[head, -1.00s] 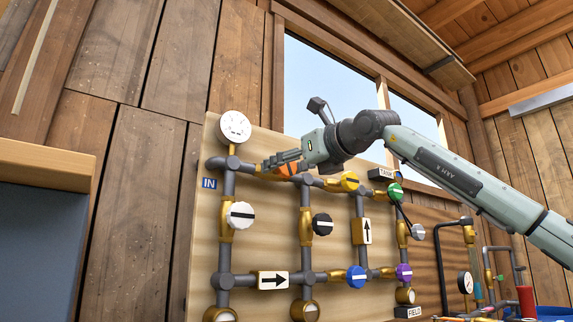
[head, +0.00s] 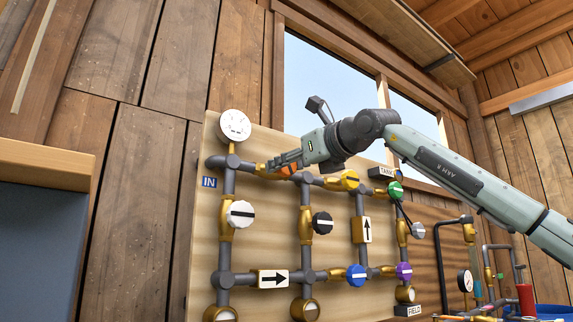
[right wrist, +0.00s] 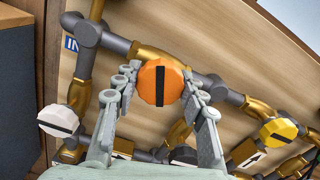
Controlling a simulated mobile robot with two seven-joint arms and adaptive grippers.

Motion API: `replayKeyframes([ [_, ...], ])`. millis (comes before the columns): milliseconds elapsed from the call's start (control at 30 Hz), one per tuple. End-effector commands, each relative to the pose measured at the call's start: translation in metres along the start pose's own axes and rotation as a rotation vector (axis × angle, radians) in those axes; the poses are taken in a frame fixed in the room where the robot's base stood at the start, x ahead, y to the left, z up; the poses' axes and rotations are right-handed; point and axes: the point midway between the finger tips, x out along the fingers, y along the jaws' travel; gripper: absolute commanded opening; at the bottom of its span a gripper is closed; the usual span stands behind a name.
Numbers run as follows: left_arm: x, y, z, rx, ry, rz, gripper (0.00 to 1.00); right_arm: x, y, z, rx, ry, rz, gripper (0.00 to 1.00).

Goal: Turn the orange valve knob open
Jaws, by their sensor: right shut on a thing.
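The orange valve knob (right wrist: 148,86) sits on a brass valve in the top pipe of the board. It is faceted, and its black bar runs nearly upright in the right wrist view. In the head view only a little of the orange knob (head: 287,169) shows behind the fingers. My right gripper (right wrist: 160,78) has one finger on each side of the knob and is shut on it. In the head view my right gripper (head: 275,163) reaches the board from the right. My left gripper is out of view.
A white knob (head: 240,214), black knob (head: 322,222), yellow knob (head: 349,181), blue knob (head: 356,275), green knob (head: 395,191) and purple knob (head: 404,271) sit close by on the pipes. A pressure gauge (head: 235,124) stands at the top left.

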Motion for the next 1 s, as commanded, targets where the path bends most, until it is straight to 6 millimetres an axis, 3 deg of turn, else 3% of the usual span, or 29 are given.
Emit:
replayKeyframes([
  [200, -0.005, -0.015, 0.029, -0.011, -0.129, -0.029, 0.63, 0.0, -0.001, 0.001, -0.136, 0.0, -0.001, 0.12],
  [1000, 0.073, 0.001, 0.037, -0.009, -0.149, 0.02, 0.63, 0.0, -0.001, 0.002, -0.873, 0.001, 0.0, 0.12],
])
